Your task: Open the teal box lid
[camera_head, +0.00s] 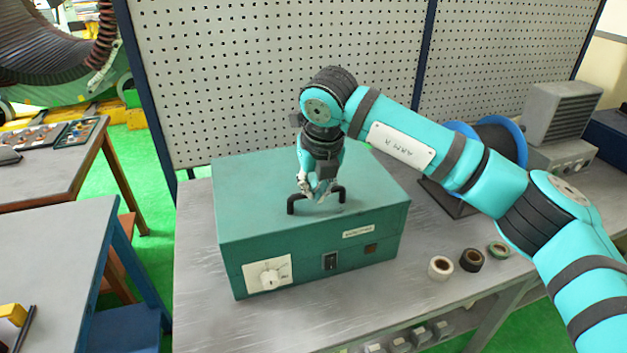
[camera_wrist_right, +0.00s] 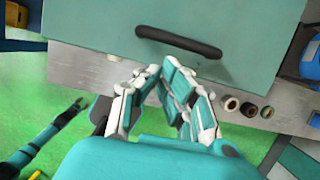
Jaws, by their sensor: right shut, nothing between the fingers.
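The teal box (camera_head: 300,262) stands on the grey workbench, and its lid (camera_head: 255,180) lies flat and closed on top. A black handle (camera_head: 291,204) sits on the lid near its front edge. It also shows as a dark bar in the right wrist view (camera_wrist_right: 178,42). My right gripper (camera_head: 319,197) points down at the handle from above. Its fingers are shut and empty. In the head view they overlap the middle of the handle; in the wrist view (camera_wrist_right: 165,75) the fingertips are just below the bar. I cannot tell whether they touch it.
Several tape rolls (camera_head: 471,260) lie on the bench right of the box. A blue spool (camera_head: 500,140) and a grey machine (camera_head: 562,115) stand farther right. A perforated panel (camera_head: 270,75) rises behind the box. The bench's front left (camera_head: 205,290) is clear.

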